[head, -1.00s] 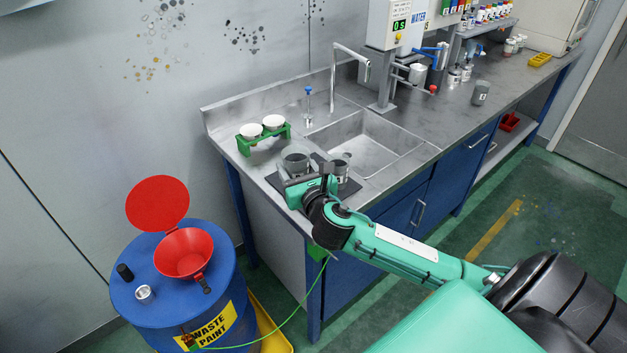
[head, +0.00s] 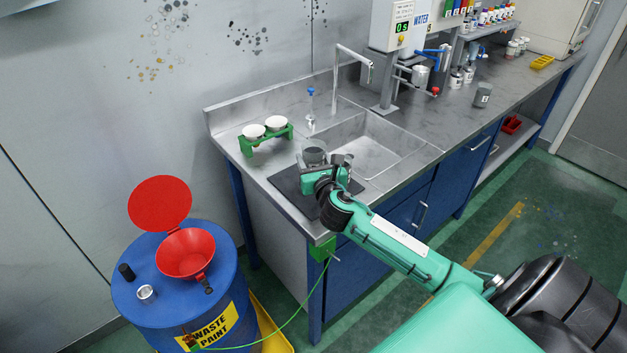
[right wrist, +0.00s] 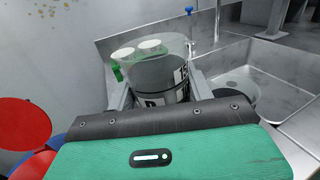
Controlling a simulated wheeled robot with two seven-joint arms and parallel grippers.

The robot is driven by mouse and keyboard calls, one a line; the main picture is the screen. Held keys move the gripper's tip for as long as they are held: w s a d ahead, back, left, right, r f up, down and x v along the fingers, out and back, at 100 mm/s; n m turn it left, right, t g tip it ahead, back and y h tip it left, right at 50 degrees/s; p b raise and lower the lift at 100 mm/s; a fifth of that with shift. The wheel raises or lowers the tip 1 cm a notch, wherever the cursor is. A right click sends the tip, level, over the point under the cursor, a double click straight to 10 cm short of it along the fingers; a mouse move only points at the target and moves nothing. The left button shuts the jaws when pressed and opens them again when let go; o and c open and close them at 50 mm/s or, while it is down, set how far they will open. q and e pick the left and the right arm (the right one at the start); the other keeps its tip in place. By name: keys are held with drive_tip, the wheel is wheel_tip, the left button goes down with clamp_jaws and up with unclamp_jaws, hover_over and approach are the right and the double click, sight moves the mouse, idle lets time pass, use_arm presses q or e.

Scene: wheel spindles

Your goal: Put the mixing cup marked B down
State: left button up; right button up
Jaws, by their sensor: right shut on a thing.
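My right gripper (head: 325,178) is shut on a grey mixing cup (head: 314,152), which is upright over the dark mat (head: 285,182) left of the sink. In the right wrist view the cup (right wrist: 160,82) sits between the two fingers, with a clear upper wall, dark grey below and a white label with black marks. The label is only partly visible, so I cannot read it surely. I cannot tell whether the cup's base touches the mat. A second dark round thing (right wrist: 244,96) shows right of the fingers in the wrist view. My left gripper is not in view.
A green rack (head: 266,140) with two white-topped cups stands left of the mat. The sink (head: 375,145) and its tap (head: 352,60) are to the right. A blue waste drum (head: 180,290) with a red funnel stands below left. Another grey cup (head: 482,94) stands farther along the counter.

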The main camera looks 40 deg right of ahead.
drive_tip(key=shift+f+b, duration=0.5)
drive_tip(key=shift+f, duration=3.05)
drive_tip(key=o, duration=0.7)
